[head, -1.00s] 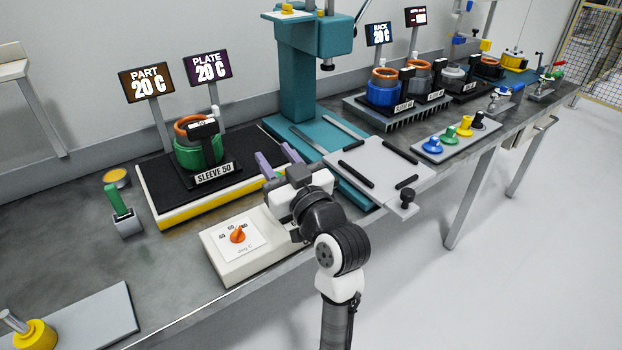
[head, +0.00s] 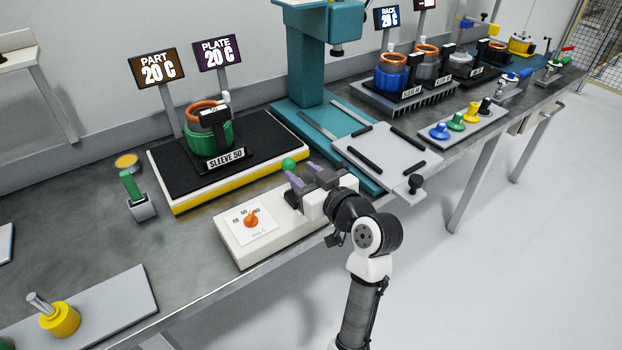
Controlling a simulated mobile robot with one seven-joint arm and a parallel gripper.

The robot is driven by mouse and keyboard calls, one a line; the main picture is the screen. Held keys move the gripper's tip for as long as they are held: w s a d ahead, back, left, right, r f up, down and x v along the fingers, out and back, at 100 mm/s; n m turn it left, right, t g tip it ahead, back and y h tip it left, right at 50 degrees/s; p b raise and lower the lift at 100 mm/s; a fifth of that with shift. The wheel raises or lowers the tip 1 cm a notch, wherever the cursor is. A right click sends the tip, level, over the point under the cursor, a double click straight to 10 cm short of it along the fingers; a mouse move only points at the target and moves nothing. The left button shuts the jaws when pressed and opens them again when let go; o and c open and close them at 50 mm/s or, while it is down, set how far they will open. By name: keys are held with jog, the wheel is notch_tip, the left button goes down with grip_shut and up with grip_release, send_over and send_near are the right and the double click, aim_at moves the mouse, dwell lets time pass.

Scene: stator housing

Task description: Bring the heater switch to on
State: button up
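The heater control box (head: 240,247) is a white unit at the table's front edge, with an orange dial (head: 251,219) on its printed face. A round green knob (head: 288,164) shows just beyond my fingertips, near the box's far right end. It may be the heater switch; its base and any marking are hidden by my gripper. My gripper (head: 299,176) is over the right end of the box, its purple fingers apart and pointing towards the green knob. I see nothing between the fingers. Whether a finger touches the knob cannot be told.
A black hot plate (head: 270,138) with yellow edge stands behind the box, carrying a green part marked SLEEVE 50 (head: 207,128). Displays read PART 20 C (head: 158,72) and PLATE 20 C (head: 218,55). A teal press (head: 312,75) stands right of the plate. A green-handled tool (head: 131,186) stands left.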

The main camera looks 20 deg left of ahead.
aim_at(291, 165)
jog(key=shift+x, duration=2.5)
jog(key=shift+w+a, duration=0.1)
jog(key=shift+a, duration=0.05)
jog(key=shift+c, duration=0.2)
